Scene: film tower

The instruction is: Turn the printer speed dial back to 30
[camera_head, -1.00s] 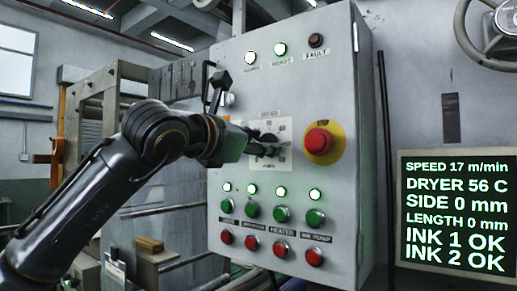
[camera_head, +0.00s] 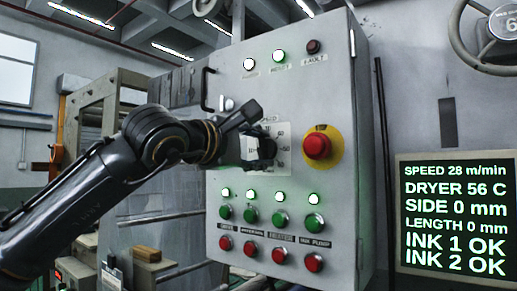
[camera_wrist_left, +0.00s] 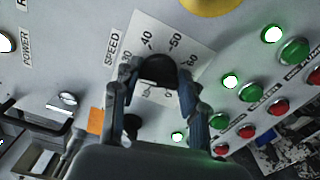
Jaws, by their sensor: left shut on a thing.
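The speed dial (camera_wrist_left: 157,70) is a black knob on a white scale plate marked SPEED, with numbers such as 30, 40 and 50 around it. In the head view the plate (camera_head: 283,130) shows behind my left gripper (camera_head: 262,142), which hides much of the dial. My left gripper's two fingers (camera_wrist_left: 155,84) lie one on each side of the knob in the wrist view, shut on it. The knob's pointer cannot be made out. The display (camera_head: 456,215) reads SPEED 28 m/min. My right gripper is not in view.
A red emergency button (camera_head: 317,146) on a yellow disc is just right of the dial. Rows of green (camera_head: 251,217) and red (camera_head: 250,248) buttons sit below it on the grey cabinet (camera_head: 225,185). A handwheel (camera_head: 487,45) is at the upper right.

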